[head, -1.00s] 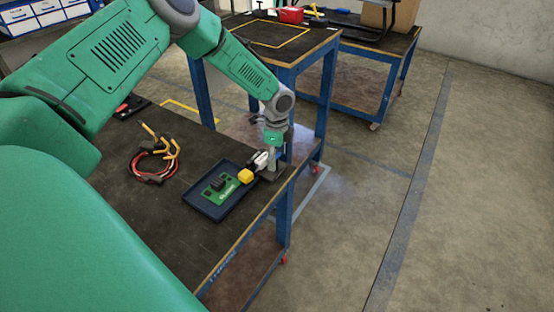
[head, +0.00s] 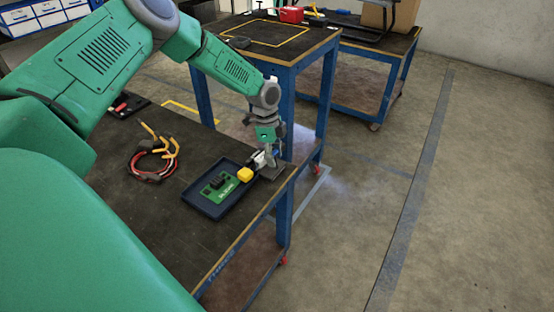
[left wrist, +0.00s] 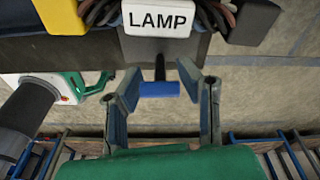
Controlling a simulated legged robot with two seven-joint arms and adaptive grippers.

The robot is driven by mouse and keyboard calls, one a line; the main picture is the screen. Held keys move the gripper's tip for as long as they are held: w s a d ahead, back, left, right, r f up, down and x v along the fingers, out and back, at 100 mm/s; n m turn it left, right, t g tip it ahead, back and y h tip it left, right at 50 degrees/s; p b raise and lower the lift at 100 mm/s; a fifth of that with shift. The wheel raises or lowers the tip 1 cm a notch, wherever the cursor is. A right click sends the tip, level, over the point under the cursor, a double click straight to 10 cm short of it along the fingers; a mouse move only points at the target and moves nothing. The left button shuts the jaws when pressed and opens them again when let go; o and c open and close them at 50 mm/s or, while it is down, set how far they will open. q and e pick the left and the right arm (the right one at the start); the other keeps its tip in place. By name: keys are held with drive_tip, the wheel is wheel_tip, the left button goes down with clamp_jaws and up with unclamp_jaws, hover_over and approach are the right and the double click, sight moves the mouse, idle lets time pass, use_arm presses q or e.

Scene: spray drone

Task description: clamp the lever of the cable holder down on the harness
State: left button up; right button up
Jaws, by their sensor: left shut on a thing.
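The cable holder (left wrist: 158,20) is a white block lettered "LAMP", the rest cut off, at the top of the left wrist view. Its lever is a dark stem with a blue crossbar (left wrist: 160,89), sticking out toward my gripper. My left gripper (left wrist: 160,78) has its fingers at both ends of the crossbar and is shut on it. The harness shows as dark and reddish cables (left wrist: 212,14) either side of the holder, with a yellow block (left wrist: 58,14) and a black block. In the head view, my left gripper (head: 271,152) is at the holder near the table's right edge.
A dark blue tray (head: 213,211) with a green board (head: 221,190) lies left of the holder. A red and black cable loop with yellow ends (head: 150,173) lies further left. A second blue-legged table (head: 280,51) stands behind. The floor at right is clear.

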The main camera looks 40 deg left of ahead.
use_arm(q)
drive_tip(key=a+h+b, duration=0.1)
drive_tip(key=b, duration=0.1)
drive_tip(key=f+h+b, duration=0.1)
drive_tip(key=h+b, duration=0.1)
drive_tip(key=shift+a+b, duration=0.35)
drive_tip(key=shift+b, duration=0.05)
drive_tip(key=shift+a+r+h+b, duration=0.1)
drive_tip(key=shift+r+h+b, duration=0.15)
drive_tip(key=shift+h+b, duration=0.1)
drive_tip(key=o, duration=1.3)
drive_tip(key=shift+r, duration=0.1)
drive_tip(key=v, duration=1.1)
drive_tip(key=shift+s+a+r, duration=0.2)
drive_tip(key=shift+a+r, duration=0.05)
